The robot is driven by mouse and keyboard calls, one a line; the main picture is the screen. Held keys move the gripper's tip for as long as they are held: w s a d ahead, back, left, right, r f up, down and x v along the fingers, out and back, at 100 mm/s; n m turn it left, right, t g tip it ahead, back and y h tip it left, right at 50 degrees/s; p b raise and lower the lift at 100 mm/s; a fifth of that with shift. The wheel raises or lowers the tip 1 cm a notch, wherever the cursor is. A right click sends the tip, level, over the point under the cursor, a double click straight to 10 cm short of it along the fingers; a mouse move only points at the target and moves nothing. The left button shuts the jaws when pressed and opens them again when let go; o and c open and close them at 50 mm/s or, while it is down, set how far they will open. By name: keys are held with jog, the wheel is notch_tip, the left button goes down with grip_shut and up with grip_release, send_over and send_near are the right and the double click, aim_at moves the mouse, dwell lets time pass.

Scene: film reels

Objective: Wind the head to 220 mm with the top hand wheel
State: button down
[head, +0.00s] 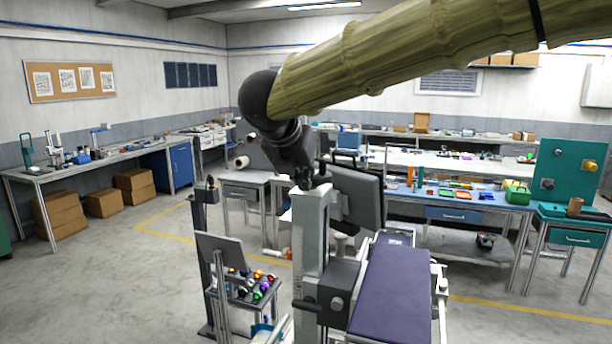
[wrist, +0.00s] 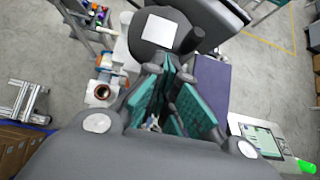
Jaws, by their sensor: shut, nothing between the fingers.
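A pale upright column (head: 310,238) with a graduated scale stands in the middle of the head view. A dark grey head unit (head: 338,288) with a side knob is mounted low on it. My gripper (head: 308,184) is at the column's top, pointing down. Its teal-padded fingers (wrist: 172,88) show in the wrist view, shut with nothing held. The scale reading is too small to read.
A dark screen (head: 357,197) stands close right of my gripper. A purple padded bed (head: 392,295) lies right of the column. A small stand with coloured knobs (head: 254,287) is at left.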

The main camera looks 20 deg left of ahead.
jog(key=shift+w+a, duration=0.1)
jog(key=shift+a, duration=0.25)
jog(key=shift+w+a+f, duration=0.15)
jog(key=shift+a, duration=0.15)
jog(key=shift+a, duration=0.1)
dwell(0.4)
jog(key=shift+w+a, duration=0.35)
jog(key=shift+a, duration=0.1)
jog(key=shift+s+f, duration=0.1)
jog(key=shift+s, duration=0.05)
